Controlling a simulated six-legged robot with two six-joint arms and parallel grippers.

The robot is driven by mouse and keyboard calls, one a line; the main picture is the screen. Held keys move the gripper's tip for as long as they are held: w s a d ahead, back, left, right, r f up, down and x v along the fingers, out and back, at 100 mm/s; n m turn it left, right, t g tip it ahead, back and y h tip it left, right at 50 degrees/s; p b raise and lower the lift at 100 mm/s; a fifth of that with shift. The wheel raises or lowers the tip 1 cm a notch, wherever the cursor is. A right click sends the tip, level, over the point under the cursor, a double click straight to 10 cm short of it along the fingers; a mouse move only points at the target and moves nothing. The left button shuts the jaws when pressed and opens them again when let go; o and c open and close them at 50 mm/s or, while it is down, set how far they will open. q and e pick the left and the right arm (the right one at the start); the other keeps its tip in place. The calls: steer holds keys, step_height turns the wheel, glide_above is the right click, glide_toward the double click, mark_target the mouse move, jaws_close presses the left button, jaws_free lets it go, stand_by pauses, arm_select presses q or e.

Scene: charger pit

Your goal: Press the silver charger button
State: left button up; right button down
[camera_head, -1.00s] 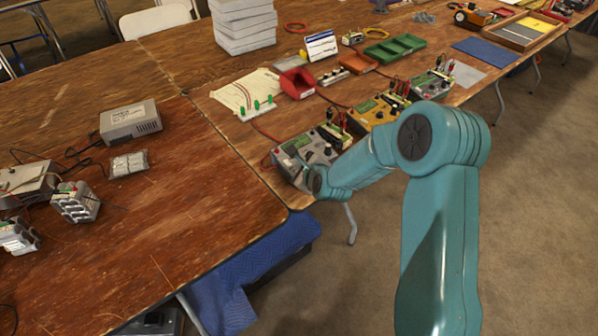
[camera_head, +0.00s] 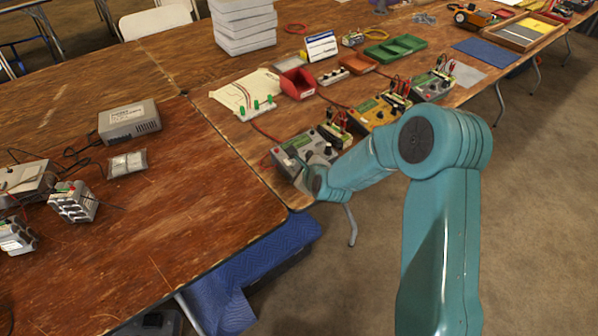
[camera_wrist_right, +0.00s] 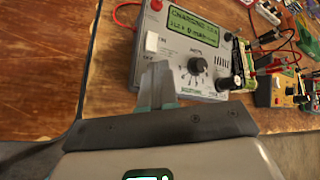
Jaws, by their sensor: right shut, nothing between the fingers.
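The silver charger (camera_head: 294,147) sits near the front corner of the right-hand table. I cannot tell whether the fingertips touch the panel. In the head view the right gripper (camera_head: 305,171) is at the charger's front edge, partly covering it. My left gripper is not in view.
Yellow (camera_head: 374,114) and green (camera_head: 432,85) chargers stand farther along the table. A red bin (camera_head: 297,84) and a white sheet (camera_head: 244,93) with green pegs lie behind the silver charger. Cables run beside it. The left table holds a grey power box (camera_head: 130,121).

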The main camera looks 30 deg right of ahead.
stand_by(0.3)
steer(key=shift+s+r, duration=0.2)
steer(key=shift+r, duration=0.55)
steer(key=r, duration=0.1)
steer(key=r+p, duration=0.1)
steer(key=r, duration=0.1)
steer(key=s+r+p, duration=0.1)
steer(key=r, duration=0.1)
steer(key=shift+w+f, duration=0.1)
stand_by(0.6)
